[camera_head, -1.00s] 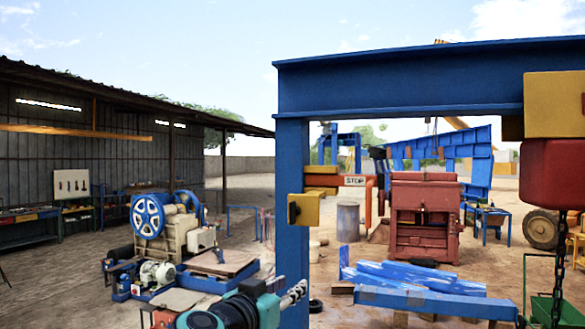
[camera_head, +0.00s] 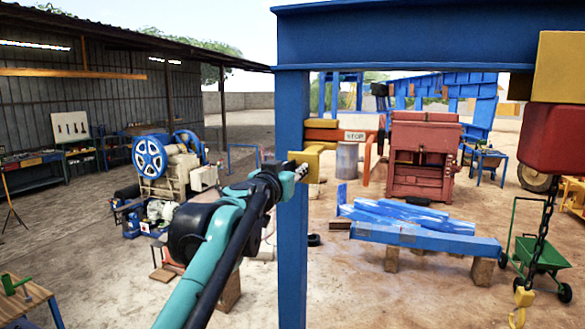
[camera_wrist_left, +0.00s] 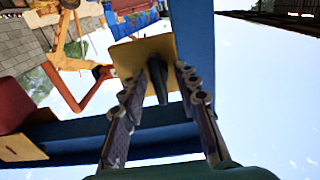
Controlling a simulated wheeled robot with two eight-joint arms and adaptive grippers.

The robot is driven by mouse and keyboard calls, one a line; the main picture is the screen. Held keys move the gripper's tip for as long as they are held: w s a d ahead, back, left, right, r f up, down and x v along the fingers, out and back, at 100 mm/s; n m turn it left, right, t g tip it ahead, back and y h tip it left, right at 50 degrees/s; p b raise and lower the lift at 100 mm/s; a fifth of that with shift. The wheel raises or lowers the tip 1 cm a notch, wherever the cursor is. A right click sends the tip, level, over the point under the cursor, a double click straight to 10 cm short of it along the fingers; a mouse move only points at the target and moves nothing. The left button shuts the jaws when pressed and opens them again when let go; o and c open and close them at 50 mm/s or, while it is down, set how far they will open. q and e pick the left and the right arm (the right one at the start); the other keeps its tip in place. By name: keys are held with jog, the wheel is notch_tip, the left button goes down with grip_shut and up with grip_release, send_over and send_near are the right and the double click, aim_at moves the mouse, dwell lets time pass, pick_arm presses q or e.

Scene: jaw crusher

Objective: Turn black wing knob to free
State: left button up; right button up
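The yellow box (camera_head: 311,163) is fixed to the blue post (camera_head: 291,235); it also shows in the left wrist view (camera_wrist_left: 127,57). The black wing knob (camera_wrist_left: 158,80) stands out from its face, between the fingers of my left gripper (camera_wrist_left: 156,84). The fingers are spread, with a gap on each side of the knob, and do not appear to touch it. In the head view my left gripper (camera_head: 298,169) is at the box's left side and hides the knob. My right gripper is out of view.
The blue beam (camera_head: 420,40) crosses overhead. A red block with a chain and a yellow hook (camera_head: 522,300) hangs at the right. A wooden table (camera_head: 25,298) stands at lower left. A green cart (camera_head: 540,255) stands at the right.

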pick_arm(q)
grip_shut()
dwell(0.3)
jog(key=n, duration=0.2)
jog(key=shift+n+p, duration=0.4)
jog(key=n, duration=0.3)
jog(key=shift+a+n+p, duration=0.15)
jog(key=shift+n+p, duration=0.15)
jog(key=shift+p, duration=0.05)
jog(key=n, duration=0.5)
jog(key=shift+n+p, duration=0.3)
jog(key=shift+p, duration=0.05)
jog(key=n, duration=0.5)
jog(key=shift+a+f+n, duration=0.1)
jog(key=shift+f+n, duration=0.15)
jog(key=shift+n, duration=0.05)
